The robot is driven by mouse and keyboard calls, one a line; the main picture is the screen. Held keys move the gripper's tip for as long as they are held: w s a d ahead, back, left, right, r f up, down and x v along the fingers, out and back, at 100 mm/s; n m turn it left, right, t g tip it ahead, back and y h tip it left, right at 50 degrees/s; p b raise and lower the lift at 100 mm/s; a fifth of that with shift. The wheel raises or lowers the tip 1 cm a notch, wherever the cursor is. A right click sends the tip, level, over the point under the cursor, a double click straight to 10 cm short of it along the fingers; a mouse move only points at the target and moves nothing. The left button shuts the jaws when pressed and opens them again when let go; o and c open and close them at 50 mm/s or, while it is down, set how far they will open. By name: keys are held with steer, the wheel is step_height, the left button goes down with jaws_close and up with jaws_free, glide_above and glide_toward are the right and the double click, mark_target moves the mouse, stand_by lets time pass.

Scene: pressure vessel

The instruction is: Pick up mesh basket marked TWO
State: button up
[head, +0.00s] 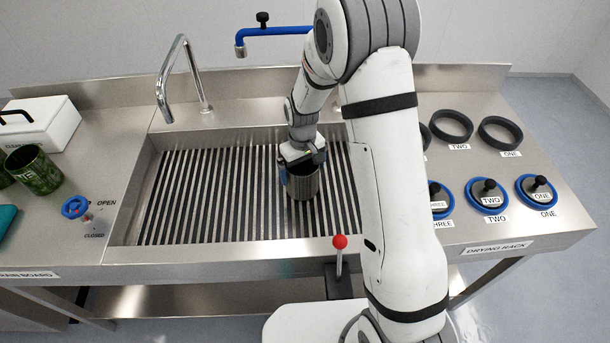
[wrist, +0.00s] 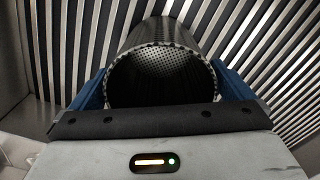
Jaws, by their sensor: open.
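A dark perforated metal mesh basket (head: 302,184) stands in the sink on the slatted grate. No label shows on its visible side, so I cannot tell if it is the one marked TWO. My gripper (head: 302,160) is over the basket's rim in the head view. In the wrist view the basket (wrist: 165,62) sits between the two blue fingers of my gripper (wrist: 165,90), with its open mouth facing the camera. The fingers are open, one on each side of it. Whether they touch its wall cannot be told.
Green mesh baskets (head: 34,170) and a white box (head: 40,124) stand on the left counter. A tap (head: 180,75) rises behind the sink. A red-knobbed lever (head: 340,243) is at the front. The drying rack with black rings (head: 451,126) and blue-rimmed lids (head: 487,194) is at right.

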steer(key=shift+f, duration=0.6)
steer(key=shift+c, duration=0.6)
steer(key=shift+r, duration=0.1)
steer(key=c, duration=1)
